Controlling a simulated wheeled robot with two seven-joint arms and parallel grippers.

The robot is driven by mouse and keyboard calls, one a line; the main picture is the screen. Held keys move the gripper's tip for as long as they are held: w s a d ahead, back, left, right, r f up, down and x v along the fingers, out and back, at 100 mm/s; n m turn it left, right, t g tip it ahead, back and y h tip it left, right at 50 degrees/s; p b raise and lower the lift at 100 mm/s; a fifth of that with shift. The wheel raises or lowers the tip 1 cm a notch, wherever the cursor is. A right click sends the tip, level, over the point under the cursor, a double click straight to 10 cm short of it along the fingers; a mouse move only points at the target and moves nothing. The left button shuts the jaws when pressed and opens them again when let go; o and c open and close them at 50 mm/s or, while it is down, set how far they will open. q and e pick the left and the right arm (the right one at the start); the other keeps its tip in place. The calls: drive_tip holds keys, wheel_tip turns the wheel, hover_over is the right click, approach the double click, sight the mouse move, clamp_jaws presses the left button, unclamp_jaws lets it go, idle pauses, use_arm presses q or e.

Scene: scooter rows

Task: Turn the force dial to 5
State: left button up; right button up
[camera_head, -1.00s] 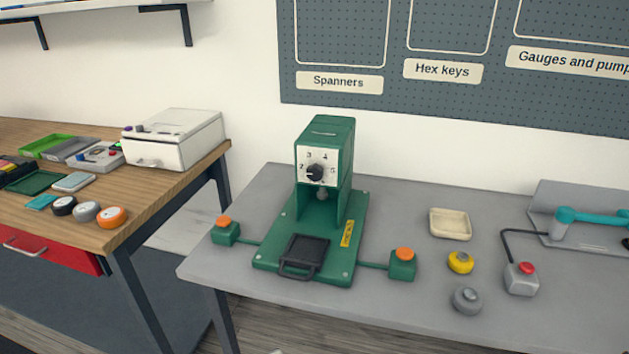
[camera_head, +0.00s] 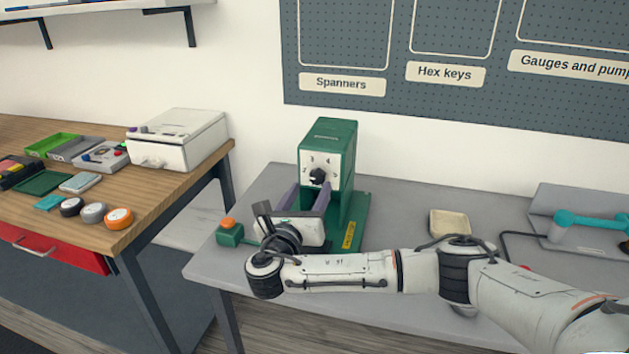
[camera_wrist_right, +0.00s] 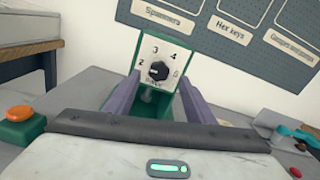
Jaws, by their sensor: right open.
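The black force dial (camera_head: 317,176) sits on the white numbered face of the green press (camera_head: 328,137). The dial also shows in the right wrist view (camera_wrist_right: 158,71), with 2, 3, 4 and 5 around it. I cannot tell surely which number its pointer marks. My right gripper (camera_head: 309,192) is open and empty, its two purple fingers reaching toward the press face. In the right wrist view the gripper's fingers (camera_wrist_right: 159,86) stand either side of the dial, apart from it and seemingly short of the face. My left gripper is not in view.
A green box with an orange button (camera_head: 230,232) stands left of the press. A cream tray (camera_head: 450,223) and a teal-handled tool (camera_head: 585,222) lie to the right. My right arm covers the bench front. A wooden bench (camera_head: 165,188) stands at the left.

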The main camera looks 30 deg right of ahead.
sight(316, 178)
drive_tip(key=x, duration=0.5)
drive_tip(key=c, duration=1.1)
